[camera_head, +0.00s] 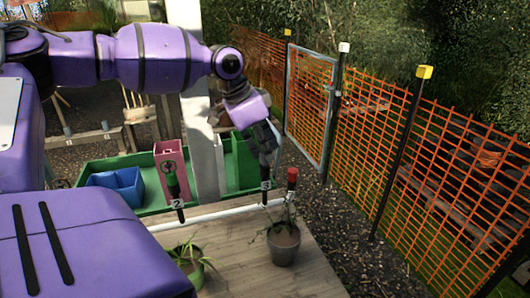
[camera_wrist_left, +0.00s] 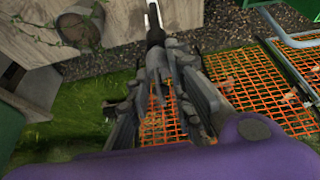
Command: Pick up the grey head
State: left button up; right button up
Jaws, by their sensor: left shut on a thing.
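My left gripper (camera_head: 266,155) reaches down at the rail in the head view, just above a dark post with a white tag reading 3 (camera_head: 266,185). Its fingers hide most of what they hold. In the left wrist view the fingers are closed around a slim grey head (camera_wrist_left: 154,36), whose dark and pale end sticks out beyond the fingertips. A head with a green grip (camera_head: 172,183) stands at tag 2, to the left. A red-topped head (camera_head: 292,178) stands close to the right of my gripper. My right gripper is not in view.
A white pipe (camera_head: 225,211) runs along the wooden deck (camera_head: 240,265). Potted plants (camera_head: 284,245) stand in front. A green tray (camera_head: 150,205), a blue bin (camera_head: 118,183) and a pink box (camera_head: 168,155) lie behind. An orange mesh fence (camera_head: 450,170) bounds the right.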

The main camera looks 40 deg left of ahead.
pick_arm(q)
jog(key=s+d+r+p, duration=0.3)
jog(key=s+r, duration=0.3)
jog(key=r, duration=0.2)
jog(key=s+d+r+p, duration=0.3)
jog(key=s+r, duration=0.3)
jog(key=r, duration=0.3)
jog(key=shift+s, duration=0.3)
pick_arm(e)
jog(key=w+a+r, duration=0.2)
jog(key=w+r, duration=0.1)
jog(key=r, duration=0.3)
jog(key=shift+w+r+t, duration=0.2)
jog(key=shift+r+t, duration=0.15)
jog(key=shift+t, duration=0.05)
